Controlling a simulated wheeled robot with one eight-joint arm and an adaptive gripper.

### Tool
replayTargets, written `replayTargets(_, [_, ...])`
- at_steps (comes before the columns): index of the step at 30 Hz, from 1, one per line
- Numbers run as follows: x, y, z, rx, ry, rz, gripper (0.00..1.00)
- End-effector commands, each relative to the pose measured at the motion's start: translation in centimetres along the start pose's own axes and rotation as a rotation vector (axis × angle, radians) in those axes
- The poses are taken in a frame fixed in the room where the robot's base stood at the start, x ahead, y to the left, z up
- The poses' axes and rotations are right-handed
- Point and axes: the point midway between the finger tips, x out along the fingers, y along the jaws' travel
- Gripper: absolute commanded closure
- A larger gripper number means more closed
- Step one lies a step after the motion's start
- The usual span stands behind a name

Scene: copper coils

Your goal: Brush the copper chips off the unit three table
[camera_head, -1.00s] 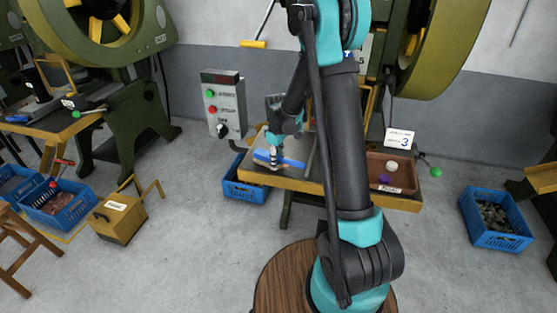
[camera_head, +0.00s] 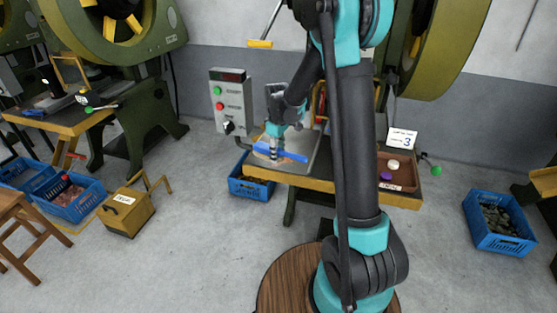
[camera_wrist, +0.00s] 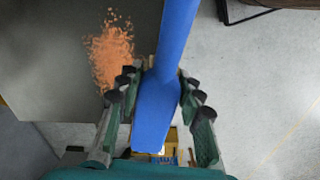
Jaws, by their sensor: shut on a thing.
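My gripper (camera_wrist: 157,84) is shut on the handle of a blue brush (camera_wrist: 176,40). In the head view the gripper (camera_head: 273,152) is low over the left part of the unit three table (camera_head: 320,185), with the brush (camera_head: 292,154) across it. The orange copper chips (camera_wrist: 110,50) are a loose patch on the grey table plate (camera_wrist: 50,60) in the wrist view, left of the brush and apart from its visible part. The brush's bristles are hidden. In the head view the chips are too small to tell clearly.
A brown tray (camera_head: 408,176) with small items sits at the table's right, near the "3" sign (camera_head: 402,138). A blue crate (camera_head: 248,186) stands on the floor under the table's left end. A control box (camera_head: 231,100) stands behind left. Another crate (camera_head: 500,247) is at right.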

Motion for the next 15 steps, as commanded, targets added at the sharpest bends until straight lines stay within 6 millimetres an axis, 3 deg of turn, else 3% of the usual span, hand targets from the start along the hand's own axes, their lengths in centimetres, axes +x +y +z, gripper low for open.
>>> replayTargets(9, [-2.8,0.0,-0.5,0.003,0.0,0.0,1.0])
replayTargets(15, [-3.3,0.0,-0.6,0.004,0.0,0.0,1.0])
